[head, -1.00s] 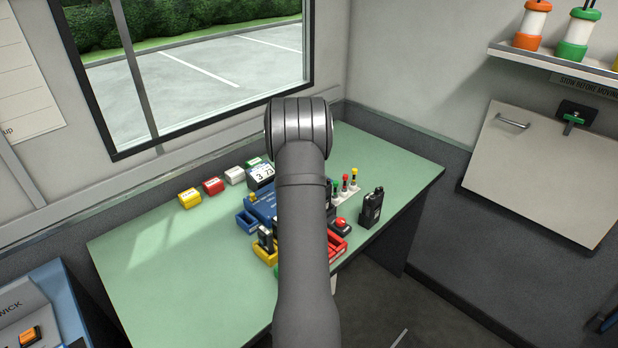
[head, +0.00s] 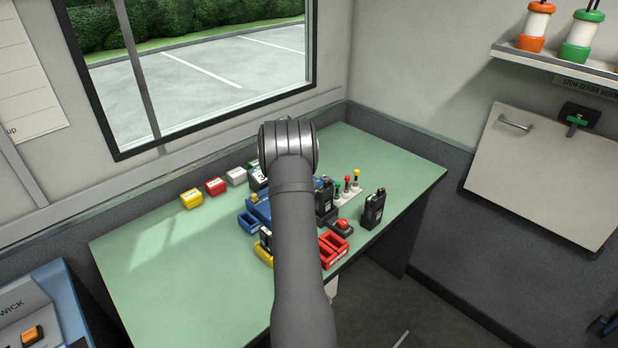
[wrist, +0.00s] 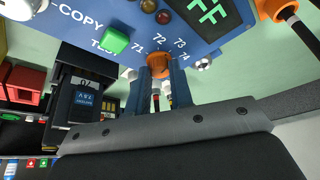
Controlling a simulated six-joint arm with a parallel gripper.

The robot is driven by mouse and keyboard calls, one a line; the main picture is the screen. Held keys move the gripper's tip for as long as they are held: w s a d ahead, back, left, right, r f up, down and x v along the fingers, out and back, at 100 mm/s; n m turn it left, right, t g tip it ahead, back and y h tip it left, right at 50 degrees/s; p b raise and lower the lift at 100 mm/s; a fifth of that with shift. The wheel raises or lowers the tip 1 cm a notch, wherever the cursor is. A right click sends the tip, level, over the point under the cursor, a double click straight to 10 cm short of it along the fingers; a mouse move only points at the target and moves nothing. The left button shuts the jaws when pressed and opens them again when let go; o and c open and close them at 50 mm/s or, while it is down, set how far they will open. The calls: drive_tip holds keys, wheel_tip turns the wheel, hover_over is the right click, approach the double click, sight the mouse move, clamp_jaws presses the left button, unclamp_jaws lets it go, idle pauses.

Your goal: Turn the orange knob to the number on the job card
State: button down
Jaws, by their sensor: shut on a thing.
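The orange knob (wrist: 159,58) sits on the blue panel (wrist: 222,48) in the wrist view, beside the printed numbers 71, 72, 73 and 74. My gripper (wrist: 161,70) is shut on the knob, one finger on each side. I cannot tell which number the knob points to. In the head view, my arm hides the knob and gripper, and part of the blue unit (head: 249,222) shows. A white number card (head: 263,178) behind the unit is mostly covered by my arm; only part of a figure shows.
A green button (wrist: 115,41) and a lit display (wrist: 207,12) are on the panel. In the head view, red trays (head: 331,250) and another radio (head: 373,209) are right of my arm. The table's left side is clear.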

drive_tip(key=shift+w+m+g, duration=0.1)
drive_tip(key=shift+m+g, duration=0.4)
drive_tip(key=shift+m, duration=0.6)
drive_tip(key=c, duration=1.3)
unclamp_jaws()
drive_tip(key=shift+r, duration=0.1)
drive_tip(key=v, duration=1.7)
drive_tip(key=shift+a, duration=0.15)
